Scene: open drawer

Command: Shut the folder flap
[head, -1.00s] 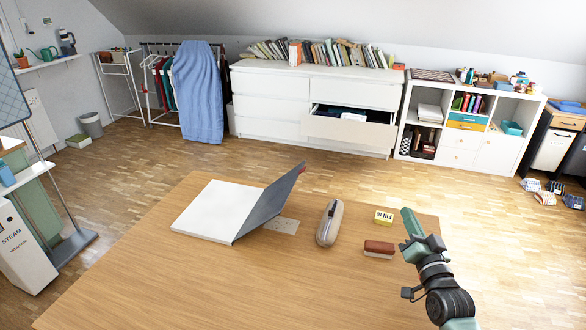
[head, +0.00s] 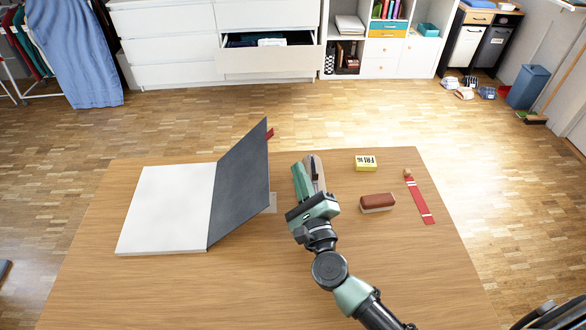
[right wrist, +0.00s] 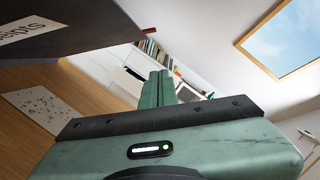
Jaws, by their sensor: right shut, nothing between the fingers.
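The folder lies on the table left of centre in the head view. Its white inside (head: 168,210) is flat on the table. Its dark grey flap (head: 240,183) stands tilted up to the right, with a red tab (head: 270,134) at its far edge. My right gripper (head: 301,180) is to the right of the flap, apart from it, with its fingers shut and empty. In the right wrist view the shut fingers (right wrist: 157,88) point away, and the flap's lettered outer face (right wrist: 70,30) is at upper left. My left gripper is not in view.
Behind my right gripper is a beige and grey stapler-like object (head: 316,170), partly hidden. A yellow block (head: 366,163), a brown eraser-like block (head: 377,202) and a red strip (head: 419,200) lie to the right. A pale card (head: 271,203) lies by the flap. The front table is clear.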

